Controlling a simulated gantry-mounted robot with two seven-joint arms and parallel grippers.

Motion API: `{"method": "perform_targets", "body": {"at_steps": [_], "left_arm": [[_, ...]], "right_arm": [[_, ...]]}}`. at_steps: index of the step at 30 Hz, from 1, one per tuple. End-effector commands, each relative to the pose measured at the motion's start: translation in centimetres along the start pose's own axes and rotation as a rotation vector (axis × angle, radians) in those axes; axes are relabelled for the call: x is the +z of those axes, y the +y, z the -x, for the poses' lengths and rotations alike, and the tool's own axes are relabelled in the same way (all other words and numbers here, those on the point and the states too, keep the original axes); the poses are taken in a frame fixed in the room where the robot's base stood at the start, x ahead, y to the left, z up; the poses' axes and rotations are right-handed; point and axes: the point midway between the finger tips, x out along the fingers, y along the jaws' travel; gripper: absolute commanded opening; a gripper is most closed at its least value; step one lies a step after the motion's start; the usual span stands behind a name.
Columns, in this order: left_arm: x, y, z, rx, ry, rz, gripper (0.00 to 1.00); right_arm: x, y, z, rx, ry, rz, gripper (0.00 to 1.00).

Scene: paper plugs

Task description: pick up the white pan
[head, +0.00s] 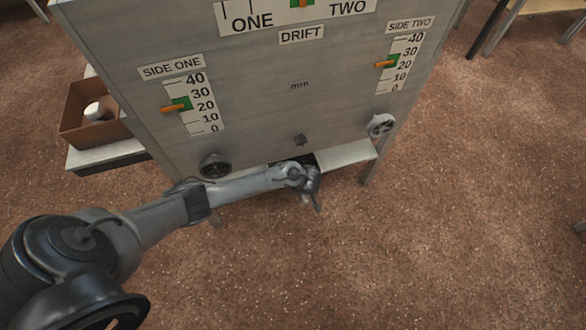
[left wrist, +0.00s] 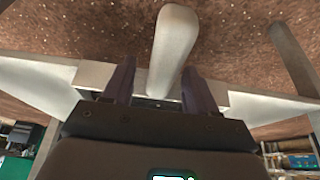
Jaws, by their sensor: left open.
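My left gripper (head: 313,186) is low at the front of the grey machine, under its lower edge. In the left wrist view its two dark fingers (left wrist: 158,88) are apart. A pale, round-ended bar (left wrist: 173,45), like a handle, shows between and beyond them; I cannot tell whether they touch it. A broad whitish surface (left wrist: 35,85) spreads to both sides behind the fingers. It seems to be the pale ledge or pan (head: 347,155) under the machine in the head view. My arm and gripper hide its middle. I cannot tell whether bar and surface are one piece.
The machine's front (head: 290,100) has a left dark handwheel (head: 214,166), a right grey handwheel (head: 380,125) and a small dark knob (head: 300,140). A brown box (head: 72,108) holding a white round object (head: 94,111) stands at the left. The carpet in front is clear.

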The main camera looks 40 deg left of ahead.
Motion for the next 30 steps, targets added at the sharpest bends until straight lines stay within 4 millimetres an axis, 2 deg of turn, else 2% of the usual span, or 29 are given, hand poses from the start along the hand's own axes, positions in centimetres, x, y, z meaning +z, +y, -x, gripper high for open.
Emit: {"method": "perform_targets", "body": {"at_steps": [4,15,23,30], "left_arm": [[0.0,0.0,0.1,0.000,0.000,0.000,0.56],[-0.1,0.0,0.1,0.000,0.001,0.000,0.02],[-0.1,0.0,0.1,0.000,0.001,0.000,0.02],[-0.4,0.0,1.1,0.000,0.001,0.000,0.02]], "right_arm": [[0.0,0.0,0.1,0.000,0.000,0.000,0.43],[-0.1,-0.1,0.1,-0.002,0.001,-0.003,0.43],[-0.1,-0.1,0.2,-0.005,0.002,-0.007,0.43],[-0.4,-0.1,1.1,-0.005,0.002,-0.007,0.43]]}}
